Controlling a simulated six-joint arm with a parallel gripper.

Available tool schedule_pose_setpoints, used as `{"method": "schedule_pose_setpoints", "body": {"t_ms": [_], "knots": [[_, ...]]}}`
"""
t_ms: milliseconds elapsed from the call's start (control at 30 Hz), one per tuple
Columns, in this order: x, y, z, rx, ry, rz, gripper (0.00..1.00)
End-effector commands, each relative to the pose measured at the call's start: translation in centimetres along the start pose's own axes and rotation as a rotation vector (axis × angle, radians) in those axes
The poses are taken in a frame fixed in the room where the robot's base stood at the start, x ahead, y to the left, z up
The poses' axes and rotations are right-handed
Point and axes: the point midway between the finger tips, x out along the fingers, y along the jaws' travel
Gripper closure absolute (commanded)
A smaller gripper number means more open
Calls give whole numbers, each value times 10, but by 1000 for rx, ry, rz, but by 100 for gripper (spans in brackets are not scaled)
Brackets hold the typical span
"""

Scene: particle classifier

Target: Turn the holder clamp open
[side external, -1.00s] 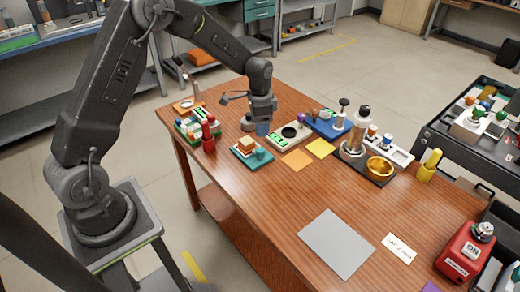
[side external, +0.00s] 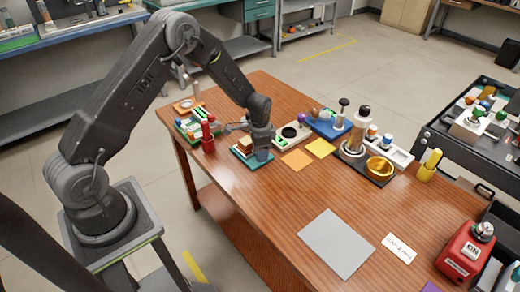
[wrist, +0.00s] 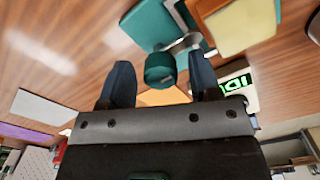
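The holder has a teal base (side external: 240,154) carrying a tan and brown block (side external: 245,143). In the wrist view its teal base (wrist: 150,22) shows at the top beside the tan block (wrist: 240,30). The round teal clamp knob (wrist: 160,68) stands at its side, joined by a grey metal piece (wrist: 188,42). My gripper (side external: 262,157) is low at the right end of the holder. In the wrist view my gripper (wrist: 161,68) is open, one finger on each side of the knob. I see gaps at both sides; the knob is hidden in the side view.
A red bottle-shaped object (side external: 208,135) stands left of the holder. A light tray with a green display (side external: 291,134) is just behind my gripper. Orange (side external: 297,159) and yellow (side external: 320,148) sheets lie to the right. The table's front middle is clear around a grey sheet (side external: 336,243).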

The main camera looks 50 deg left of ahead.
Motion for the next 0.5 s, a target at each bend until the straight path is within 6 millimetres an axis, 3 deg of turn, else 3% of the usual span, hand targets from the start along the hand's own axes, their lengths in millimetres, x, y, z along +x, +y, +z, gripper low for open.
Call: {"method": "schedule_pose_setpoints", "body": {"t_ms": [500], "knots": [[0, 0, 0, 0, 0, 0, 90]]}}
